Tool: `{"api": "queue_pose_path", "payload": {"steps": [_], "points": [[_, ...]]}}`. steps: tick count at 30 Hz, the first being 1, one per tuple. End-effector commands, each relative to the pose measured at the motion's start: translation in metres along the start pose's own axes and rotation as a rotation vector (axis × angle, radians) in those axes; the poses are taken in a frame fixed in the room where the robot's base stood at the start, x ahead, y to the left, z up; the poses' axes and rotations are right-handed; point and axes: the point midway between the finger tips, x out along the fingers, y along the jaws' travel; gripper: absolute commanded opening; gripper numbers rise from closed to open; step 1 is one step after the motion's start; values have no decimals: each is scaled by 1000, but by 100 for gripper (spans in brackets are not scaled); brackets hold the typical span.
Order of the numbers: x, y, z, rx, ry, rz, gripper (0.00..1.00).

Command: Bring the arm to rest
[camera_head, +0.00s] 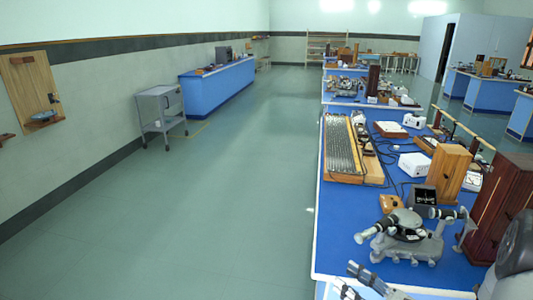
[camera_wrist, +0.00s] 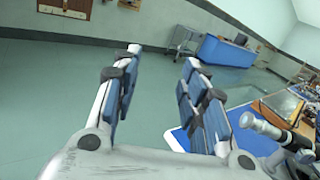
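My gripper (camera_wrist: 158,95) fills the lower middle of the wrist view, its two blue-padded fingers spread wide apart with nothing between them. In the head view my gripper (camera_head: 372,282) shows at the bottom edge, partly cut off, by the near edge of the blue bench (camera_head: 340,245). Part of my arm shows at the lower right. A grey spectrometer (camera_head: 408,235) stands on the bench just beyond my gripper, apart from it. Its telescope tube (camera_wrist: 262,127) shows at the right of the wrist view.
Dark and light wooden boxes (camera_head: 447,170) and a long slatted board (camera_head: 343,148) crowd the bench. The floor aisle (camera_head: 220,210) on the left is clear. A grey cart (camera_head: 158,110) and a blue counter (camera_head: 220,87) stand along the left wall.

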Motion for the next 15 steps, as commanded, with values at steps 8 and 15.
{"api": "queue_pose_path", "payload": {"steps": [8, 15], "points": [[28, 138, 83, -393, 144, 632, 39], [-15, 216, 105, -835, 313, 1074, 39]]}}
